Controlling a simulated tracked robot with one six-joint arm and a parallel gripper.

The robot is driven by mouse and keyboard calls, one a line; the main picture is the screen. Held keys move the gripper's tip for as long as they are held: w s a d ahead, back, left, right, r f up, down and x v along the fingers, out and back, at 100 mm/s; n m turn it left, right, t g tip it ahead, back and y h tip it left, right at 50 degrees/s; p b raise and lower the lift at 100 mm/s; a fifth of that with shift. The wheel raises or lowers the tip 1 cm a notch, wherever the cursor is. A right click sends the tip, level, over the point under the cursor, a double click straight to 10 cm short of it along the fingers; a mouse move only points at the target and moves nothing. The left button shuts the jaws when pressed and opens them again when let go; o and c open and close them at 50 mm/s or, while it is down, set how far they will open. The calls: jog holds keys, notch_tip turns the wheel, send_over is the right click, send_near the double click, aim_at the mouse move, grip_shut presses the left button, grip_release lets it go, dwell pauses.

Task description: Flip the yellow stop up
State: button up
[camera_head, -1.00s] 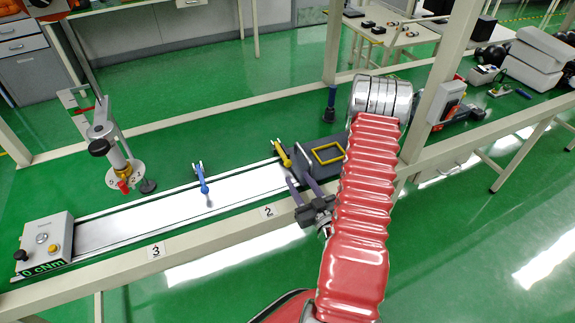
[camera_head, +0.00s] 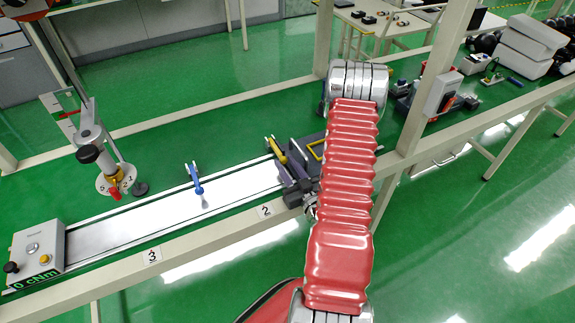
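The yellow stop (camera_head: 277,150) is a small lever at the right end of the silver rail (camera_head: 150,215). It leans up and to the left from its mount. My gripper (camera_head: 286,168) is dark, just in front of and right of the stop, close to its lower end. Its two fingers look apart, with nothing seen between them. I cannot tell whether a finger touches the stop. My red-sleeved arm hides part of the area to the right.
A blue stop (camera_head: 197,184) stands midway along the rail. A grey box with knobs (camera_head: 38,250) shows "0 cNm" at the left end. A dial instrument on a post (camera_head: 115,180) stands behind the rail. A yellow-framed dark block (camera_head: 317,148) is partly behind my arm.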

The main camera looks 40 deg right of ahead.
grip_shut()
jog(key=shift+s+d, duration=0.15)
dwell(0.4)
jog(key=shift+w+a, duration=0.2)
jog(key=shift+a, duration=0.05)
